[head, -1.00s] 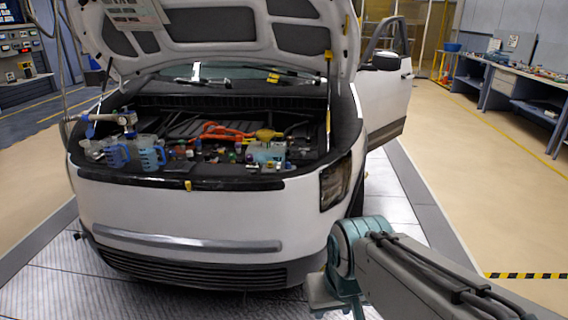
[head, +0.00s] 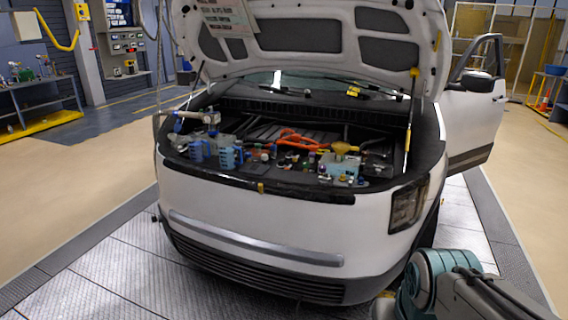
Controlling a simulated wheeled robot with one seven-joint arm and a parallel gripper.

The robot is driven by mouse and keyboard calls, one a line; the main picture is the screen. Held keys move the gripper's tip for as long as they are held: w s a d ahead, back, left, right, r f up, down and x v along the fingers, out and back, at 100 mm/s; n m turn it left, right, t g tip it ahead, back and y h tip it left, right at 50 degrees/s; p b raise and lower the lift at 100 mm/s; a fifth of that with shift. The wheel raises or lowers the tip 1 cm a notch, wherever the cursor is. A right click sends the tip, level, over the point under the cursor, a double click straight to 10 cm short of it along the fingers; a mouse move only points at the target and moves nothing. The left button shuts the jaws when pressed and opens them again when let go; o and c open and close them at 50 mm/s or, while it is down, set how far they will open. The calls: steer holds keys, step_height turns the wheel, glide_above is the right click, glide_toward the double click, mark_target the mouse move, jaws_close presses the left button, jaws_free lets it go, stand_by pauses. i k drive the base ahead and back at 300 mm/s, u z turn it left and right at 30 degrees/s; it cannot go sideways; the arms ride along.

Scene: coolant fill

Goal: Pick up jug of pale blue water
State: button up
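Two small blue jug-like containers stand at the left front of the open engine bay, one jug (head: 197,150) on the left and another jug (head: 229,157) beside it. They are too small to tell which holds pale blue water. My arm shows at the lower right, well apart from the jugs, in front of the car. My gripper is not visible in this view.
The white car (head: 262,222) stands with its hood (head: 300,32) raised over the engine bay. Bottles and orange parts (head: 299,139) crowd the bay. A workbench (head: 38,104) is at the far left. Floor to the left is clear.

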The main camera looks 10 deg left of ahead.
mark_target(225, 147)
steer(key=u, duration=0.55)
steer(key=i, duration=0.7)
steer(key=u, duration=1.05)
steer(key=i, duration=2.15)
steer(key=z, duration=0.45)
